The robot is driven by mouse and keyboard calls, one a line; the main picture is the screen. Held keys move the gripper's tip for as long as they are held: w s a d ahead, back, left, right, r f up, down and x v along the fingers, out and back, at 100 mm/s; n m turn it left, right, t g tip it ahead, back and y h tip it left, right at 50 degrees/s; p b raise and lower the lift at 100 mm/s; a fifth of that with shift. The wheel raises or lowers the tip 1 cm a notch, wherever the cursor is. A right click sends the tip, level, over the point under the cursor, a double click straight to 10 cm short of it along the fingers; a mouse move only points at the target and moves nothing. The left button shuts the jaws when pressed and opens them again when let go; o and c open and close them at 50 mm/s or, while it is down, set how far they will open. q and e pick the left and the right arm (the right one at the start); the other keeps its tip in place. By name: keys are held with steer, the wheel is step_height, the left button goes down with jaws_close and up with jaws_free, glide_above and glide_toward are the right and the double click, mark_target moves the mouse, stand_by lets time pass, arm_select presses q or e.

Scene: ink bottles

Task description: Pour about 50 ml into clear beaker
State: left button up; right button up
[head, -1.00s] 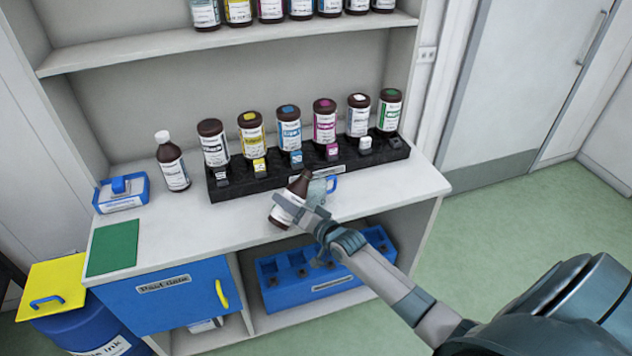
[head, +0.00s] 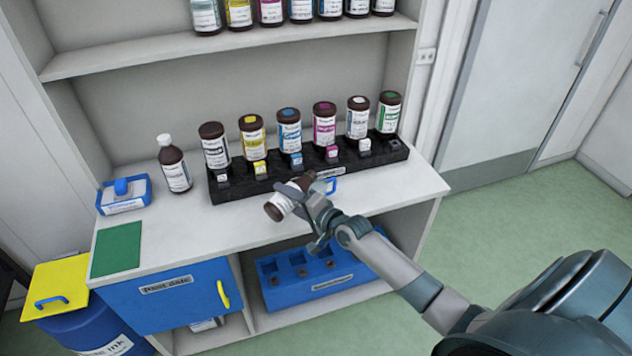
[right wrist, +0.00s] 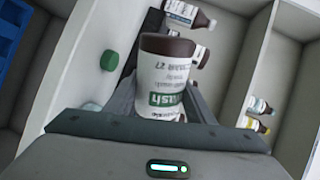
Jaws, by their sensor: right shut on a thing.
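My right gripper (head: 312,198) is shut on a brown bottle with a white label (head: 282,203), held above the front of the counter. The bottle is strongly tilted, its neck up and to the right, its base down to the left. In the right wrist view the bottle (right wrist: 162,85) sits between the fingers and shows a green label band. The clear beaker is mostly hidden behind the bottle and gripper; its blue handle (head: 331,186) shows just right of the bottle neck. I cannot tell whether liquid flows or how full the beaker is. My left gripper is not in view.
A black rack (head: 236,182) holding several ink bottles stands close behind. A white-capped brown bottle (head: 175,170) and a blue-and-white box (head: 124,200) stand at left, near a green mat (head: 117,248). A blue crate (head: 325,285) is on the lower shelf.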

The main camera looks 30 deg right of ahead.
steer(key=shift+r+m+p, duration=0.45)
steer(key=shift+r+m, duration=0.05)
steer(key=shift+r, duration=0.2)
steer(key=shift+s+a, duration=0.1)
steer(key=shift+a, duration=0.1)
steer(key=shift+r+m+y, duration=0.3)
steer(key=shift+r, duration=0.05)
stand_by(1.0)
steer(key=shift+s+a, duration=0.1)
steer(key=shift+a, duration=0.25)
stand_by(0.3)
steer(key=shift+r+p, duration=0.1)
steer(key=shift+p, duration=0.2)
